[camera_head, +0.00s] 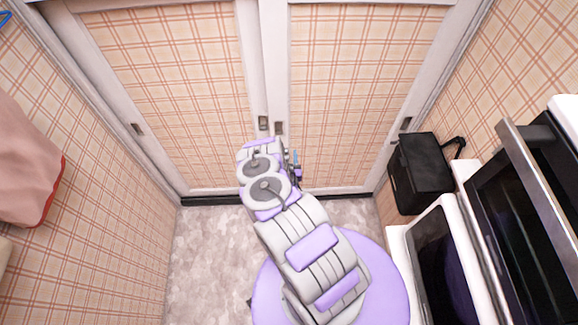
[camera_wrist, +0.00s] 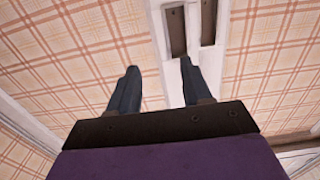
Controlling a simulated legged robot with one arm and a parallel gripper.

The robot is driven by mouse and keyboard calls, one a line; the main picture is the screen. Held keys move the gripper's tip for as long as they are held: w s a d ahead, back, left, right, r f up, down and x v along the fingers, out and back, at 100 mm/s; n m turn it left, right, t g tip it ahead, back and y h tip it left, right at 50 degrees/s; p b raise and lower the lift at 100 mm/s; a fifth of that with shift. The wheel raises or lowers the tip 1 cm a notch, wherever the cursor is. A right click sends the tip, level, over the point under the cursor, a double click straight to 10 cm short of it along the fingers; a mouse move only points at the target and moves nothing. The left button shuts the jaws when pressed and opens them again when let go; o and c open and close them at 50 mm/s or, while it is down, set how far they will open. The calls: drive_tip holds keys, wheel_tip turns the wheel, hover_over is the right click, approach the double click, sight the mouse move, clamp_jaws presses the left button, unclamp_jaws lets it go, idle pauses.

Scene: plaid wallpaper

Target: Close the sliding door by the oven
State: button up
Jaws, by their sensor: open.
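Two plaid sliding door panels with pale frames fill the far side: the left panel (camera_head: 170,70) and the right panel (camera_head: 360,75). Their upright frames stand side by side in the middle, and I see no open gap there. A dark recessed handle sits on the left panel's inner frame (camera_head: 263,123) and another on the right's (camera_head: 278,128). In the wrist view the two handles (camera_wrist: 175,32) (camera_wrist: 208,22) lie just beyond my gripper (camera_wrist: 157,66). Its dark fingers are apart with nothing between them. In the head view my arm largely hides the gripper.
The oven (camera_head: 530,200) with a metal bar handle stands at the right. A black box (camera_head: 420,172) is beside it near the right panel. Pink cloth (camera_head: 28,165) hangs on the left wall. The floor (camera_head: 210,250) left of my arm is clear.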

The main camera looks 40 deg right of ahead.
drive_tip(key=shift+b+v, duration=1.15)
drive_tip(key=shift+v, duration=1.2)
